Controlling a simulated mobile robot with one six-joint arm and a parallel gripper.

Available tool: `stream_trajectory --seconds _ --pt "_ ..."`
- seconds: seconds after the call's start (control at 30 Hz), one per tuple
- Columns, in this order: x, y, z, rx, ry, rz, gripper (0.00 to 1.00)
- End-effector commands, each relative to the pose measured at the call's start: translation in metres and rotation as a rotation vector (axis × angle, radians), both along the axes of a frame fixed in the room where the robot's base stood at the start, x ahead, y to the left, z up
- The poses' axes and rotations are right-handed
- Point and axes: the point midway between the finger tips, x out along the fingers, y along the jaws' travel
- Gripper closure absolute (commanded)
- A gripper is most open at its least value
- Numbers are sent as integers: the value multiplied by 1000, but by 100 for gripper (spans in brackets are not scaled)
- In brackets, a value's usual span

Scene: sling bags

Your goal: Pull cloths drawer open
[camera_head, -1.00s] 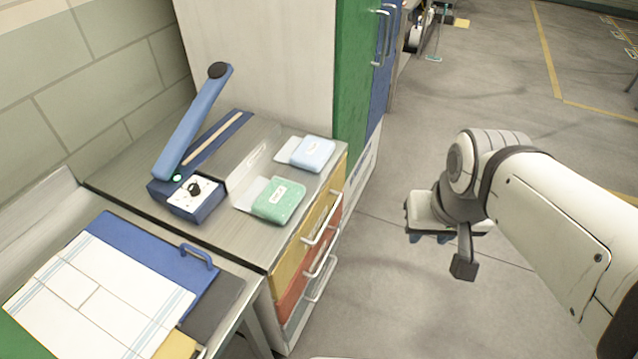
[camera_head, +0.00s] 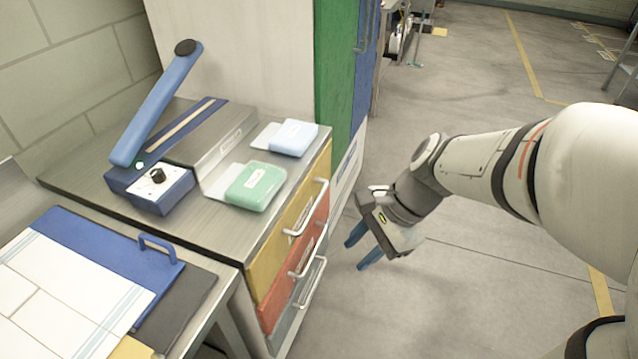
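A drawer unit has three stacked drawers, all shut: a yellow top drawer (camera_head: 282,246), a red middle drawer (camera_head: 286,277) and a grey bottom drawer (camera_head: 287,324). Each has a pale bar handle; the top handle (camera_head: 311,212) is nearest the worktop. Small labels show on the fronts but cannot be read, so I cannot tell which is the cloths drawer. My gripper (camera_head: 359,251) is right of the drawer fronts, apart from the handles. Its two blue fingers are spread and point down-left, with nothing between them.
A blue sealer (camera_head: 152,189) with a raised arm, a green pack (camera_head: 256,186) and a light blue pack (camera_head: 293,137) stand on the worktop. A blue board (camera_head: 90,247) lies at lower left. A green and blue cabinet (camera_head: 335,75) stands behind.

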Motion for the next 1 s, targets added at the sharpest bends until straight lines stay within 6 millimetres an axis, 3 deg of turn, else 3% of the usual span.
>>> stream_trajectory --seconds 0.03,0.33,0.6,0.8,1.0 --pt "8 7 -42 58 88 -114 68" --pt "66 41 -159 391 651 -781 68" --pt "135 43 -262 657 1215 -1278 68" --pt "171 33 -310 792 1517 -1479 68" --pt "185 32 -324 839 1625 -1538 68"
